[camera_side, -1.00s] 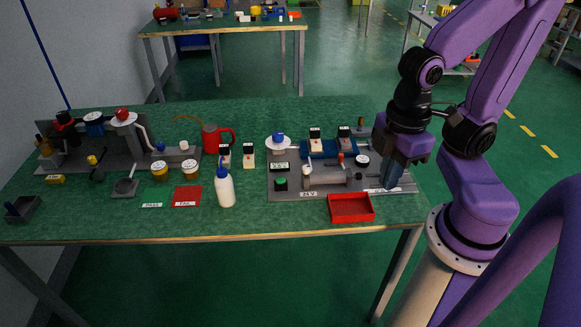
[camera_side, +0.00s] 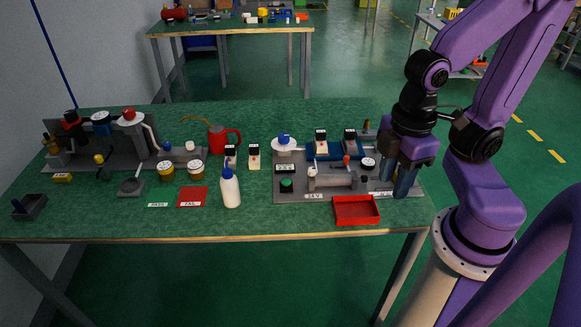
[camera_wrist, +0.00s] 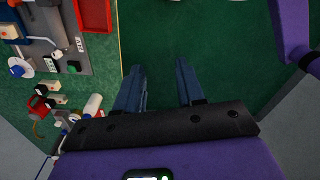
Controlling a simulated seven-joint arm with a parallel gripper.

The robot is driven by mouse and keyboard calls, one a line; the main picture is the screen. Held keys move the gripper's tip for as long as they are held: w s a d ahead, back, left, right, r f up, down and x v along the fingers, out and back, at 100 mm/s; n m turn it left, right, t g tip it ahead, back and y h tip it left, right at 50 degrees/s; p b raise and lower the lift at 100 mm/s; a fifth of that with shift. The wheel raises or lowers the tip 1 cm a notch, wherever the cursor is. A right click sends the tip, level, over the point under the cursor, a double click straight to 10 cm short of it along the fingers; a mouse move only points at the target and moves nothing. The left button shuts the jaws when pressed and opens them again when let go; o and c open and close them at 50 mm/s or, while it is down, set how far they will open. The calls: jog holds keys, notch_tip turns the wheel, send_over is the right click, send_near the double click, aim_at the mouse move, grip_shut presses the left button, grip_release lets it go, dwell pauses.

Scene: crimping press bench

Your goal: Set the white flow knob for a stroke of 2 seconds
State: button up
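A small white knob (camera_side: 312,170), which looks like the flow knob, stands at the left end of a grey cylinder (camera_side: 335,182) on the right-hand grey plate. A red knob (camera_side: 346,160) stands near the cylinder's other end. The white knob's setting is too small to read. A display (camera_side: 285,169) with unreadable digits sits left of the cylinder. My gripper (camera_side: 397,182) is over the right end of the plate, to the right of the knobs and apart from them. In the wrist view its two fingers (camera_wrist: 158,88) are apart with nothing between them.
A red tray (camera_side: 356,211) lies at the table's front edge, below the plate. A green button (camera_side: 287,185) is at the plate's front left. Blocks with black tops (camera_side: 321,138) stand behind the cylinder. A white bottle (camera_side: 230,188) and red can (camera_side: 222,138) stand farther left.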

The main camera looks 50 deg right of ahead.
jog(key=shift+o, duration=0.4)
jog(key=w+m, duration=0.4)
jog(key=w, duration=0.3)
jog(key=shift+w+a+m, duration=0.35)
jog(key=shift+w+m, duration=0.05)
jog(key=m, duration=1.4)
send_over(312, 169)
notch_tip(312, 169, down, 4)
notch_tip(312, 169, down, 17)
jog(key=shift+w+r, duration=0.1)
jog(key=shift+r, duration=0.05)
jog(key=shift+n, duration=0.3)
grip_shut()
